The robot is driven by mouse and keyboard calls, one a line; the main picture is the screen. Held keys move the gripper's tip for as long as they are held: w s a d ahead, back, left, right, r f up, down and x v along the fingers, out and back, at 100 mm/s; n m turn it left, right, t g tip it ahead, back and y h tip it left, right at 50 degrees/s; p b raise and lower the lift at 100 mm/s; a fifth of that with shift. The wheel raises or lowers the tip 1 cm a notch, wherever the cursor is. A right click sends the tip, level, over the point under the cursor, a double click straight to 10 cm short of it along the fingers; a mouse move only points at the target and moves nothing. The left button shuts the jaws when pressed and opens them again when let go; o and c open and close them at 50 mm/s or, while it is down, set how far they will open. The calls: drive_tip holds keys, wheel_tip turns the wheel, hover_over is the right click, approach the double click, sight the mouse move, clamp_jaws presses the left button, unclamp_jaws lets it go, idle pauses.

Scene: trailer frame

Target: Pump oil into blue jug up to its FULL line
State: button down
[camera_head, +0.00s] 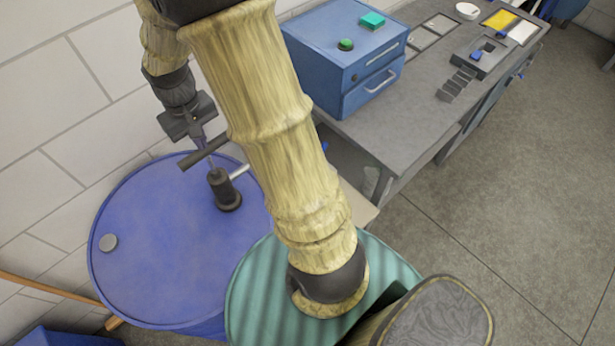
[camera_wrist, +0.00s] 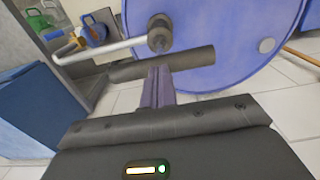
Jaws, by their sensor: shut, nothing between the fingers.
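A hand pump with a dark body (camera_head: 224,188) stands on top of a blue drum (camera_head: 150,245). Its dark bar handle (camera_head: 204,151) sticks out level, and a pale metal spout (camera_head: 239,171) leaves the body. My gripper (camera_head: 211,157) is at the handle. In the wrist view my gripper (camera_wrist: 158,72) is shut and empty, its fingertips at the handle bar (camera_wrist: 165,64); I cannot tell whether they touch. The spout (camera_wrist: 105,49) bends down at its end there. A small blue item (camera_wrist: 97,33), possibly the blue jug, is partly seen beyond it; no FULL line or oil level is readable.
A teal drum top (camera_head: 250,305) is partly behind my arm. A grey workbench (camera_head: 400,150) with a blue drawer cabinet (camera_head: 345,60) stands right of the drum. A green container (camera_wrist: 38,20) shows in the wrist view. Open floor (camera_head: 500,215) lies at right.

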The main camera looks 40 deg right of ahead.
wheel_tip(320, 180, up, 7)
drive_tip(key=p, duration=0.5)
idle(1.2)
drive_tip(key=shift+f+b, duration=3.75)
drive_tip(key=shift+f, duration=1.75)
wheel_tip(320, 180, up, 11)
drive_tip(key=p, duration=0.9)
